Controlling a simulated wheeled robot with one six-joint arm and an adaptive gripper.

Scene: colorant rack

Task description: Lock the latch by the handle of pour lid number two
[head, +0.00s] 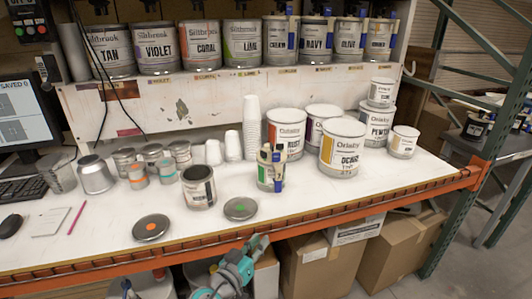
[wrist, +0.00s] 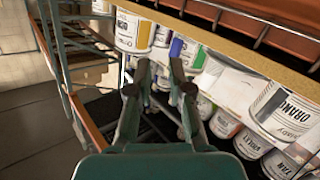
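Several labelled cans stand in a row on the upper shelf in the head view, among them the Violet can (head: 158,45), the Lime can (head: 242,42) and the Navy can (head: 314,38). Dark fittings show above the row, cut off by the frame's top. I cannot make out pour lid number two, its handle or its latch. In the wrist view my gripper (wrist: 160,66) is open and empty, with a gap between its fingers. White cans, one with a yellow label (wrist: 133,31), appear beyond the fingers.
The white worktable (head: 95,228) holds paint cans, cups, tins and two round lids (head: 151,227). An orange beam (head: 330,222) runs along its front, with cardboard boxes (head: 400,246) below. Green rack posts stand at right.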

